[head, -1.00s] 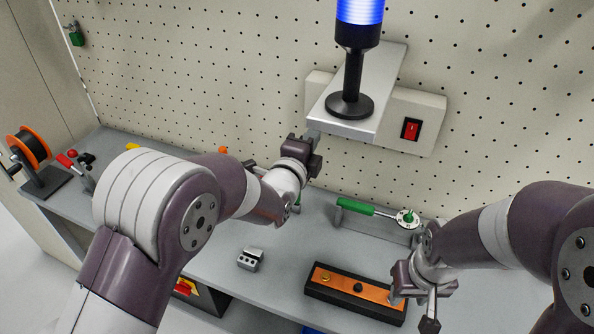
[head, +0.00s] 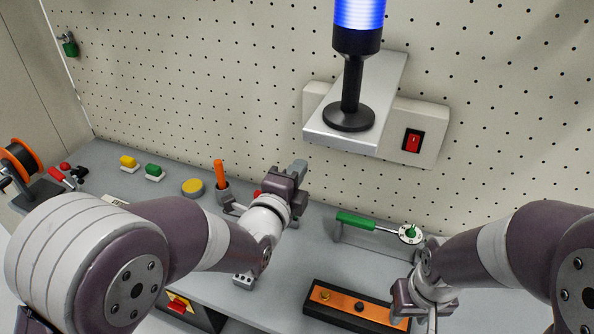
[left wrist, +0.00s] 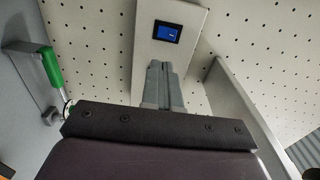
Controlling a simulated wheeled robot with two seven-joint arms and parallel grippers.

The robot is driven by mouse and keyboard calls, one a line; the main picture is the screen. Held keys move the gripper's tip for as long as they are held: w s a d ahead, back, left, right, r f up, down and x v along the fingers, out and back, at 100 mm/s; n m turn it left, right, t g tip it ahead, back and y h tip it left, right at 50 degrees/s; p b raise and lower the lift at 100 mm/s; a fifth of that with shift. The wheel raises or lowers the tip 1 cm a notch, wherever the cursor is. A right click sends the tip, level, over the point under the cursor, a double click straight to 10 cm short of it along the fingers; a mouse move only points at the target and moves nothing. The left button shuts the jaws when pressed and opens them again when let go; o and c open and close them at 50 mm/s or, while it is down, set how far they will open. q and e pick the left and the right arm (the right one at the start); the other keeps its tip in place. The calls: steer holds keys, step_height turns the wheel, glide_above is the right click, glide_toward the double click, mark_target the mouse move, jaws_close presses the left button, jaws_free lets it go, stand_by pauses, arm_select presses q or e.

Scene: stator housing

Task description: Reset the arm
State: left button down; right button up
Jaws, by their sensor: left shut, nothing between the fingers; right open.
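My left gripper (head: 297,168) is above the middle of the bench, in front of the pegboard. Its fingers are together and empty; they also show shut in the left wrist view (left wrist: 164,85). My right gripper (head: 432,322) is at the lower right, beside the right end of a black box with an orange top (head: 357,304). Its fingers point down and its jaws are open. The left forearm hides part of the bench and most of a small grey block (head: 243,281).
An orange-handled lever (head: 220,176), a yellow disc (head: 192,187) and a black-and-orange spool (head: 20,158) are on the left.

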arm_select(q)
steer(key=shift+w, duration=0.15)
steer(key=s+a+f+n+g+y, duration=0.25)
steer(key=s+f+n+g, duration=0.4)
steer(key=f+n, duration=0.35)
steer(key=s+a+f+n+g+y, duration=0.1)
steer(key=s+a+f+n+g, duration=0.1)
steer(key=s+a+n+g, duration=0.2)
steer(key=s+a+f+n+g+y, duration=0.2)
steer(key=s+a+n+g, duration=0.3)
steer(key=s, duration=0.5)
steer(key=shift+a+f+n, duration=0.6)
steer(key=shift+a+n, duration=0.6)
steer(key=shift+a, duration=0.55)
